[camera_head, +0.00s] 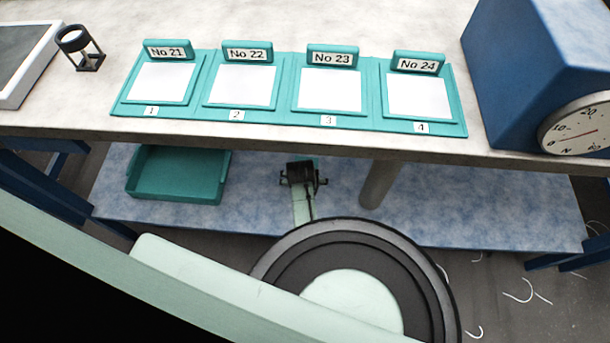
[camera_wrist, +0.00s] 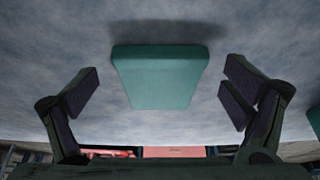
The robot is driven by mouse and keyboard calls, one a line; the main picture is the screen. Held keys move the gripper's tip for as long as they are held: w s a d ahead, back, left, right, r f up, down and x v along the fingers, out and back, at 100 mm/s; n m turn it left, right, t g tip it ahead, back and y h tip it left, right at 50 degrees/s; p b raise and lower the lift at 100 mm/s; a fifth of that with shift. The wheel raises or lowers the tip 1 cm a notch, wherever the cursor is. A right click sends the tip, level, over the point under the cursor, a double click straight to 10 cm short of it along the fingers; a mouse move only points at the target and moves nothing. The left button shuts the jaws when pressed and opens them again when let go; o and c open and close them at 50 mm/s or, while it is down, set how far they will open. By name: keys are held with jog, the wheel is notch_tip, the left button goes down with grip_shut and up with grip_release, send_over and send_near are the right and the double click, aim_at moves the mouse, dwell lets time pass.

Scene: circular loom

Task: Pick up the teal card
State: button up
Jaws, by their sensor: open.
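The teal card (camera_wrist: 160,80) shows in the wrist view as a thick teal slab on the mottled blue-grey shelf surface. It lies between the two dark fingers of my gripper (camera_wrist: 162,92), with a gap on each side. The fingers are spread open and hold nothing. In the head view my gripper (camera_head: 303,178) is over the lower shelf (camera_head: 345,180), and a small teal patch behind it is probably the card, mostly hidden.
A teal tray (camera_head: 178,190) stands on the shelf to the left. The bench above carries a teal board (camera_head: 283,95) with several numbered places and labels, a small black stand (camera_head: 82,50) and a blue dial scale (camera_head: 540,75). A grey post (camera_head: 378,183) stands right of my gripper.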

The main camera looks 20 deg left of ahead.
jog(key=shift+c, duration=0.4)
jog(key=c, duration=1.1)
jog(key=shift+r, duration=0.25)
jog(key=shift+c, duration=0.2)
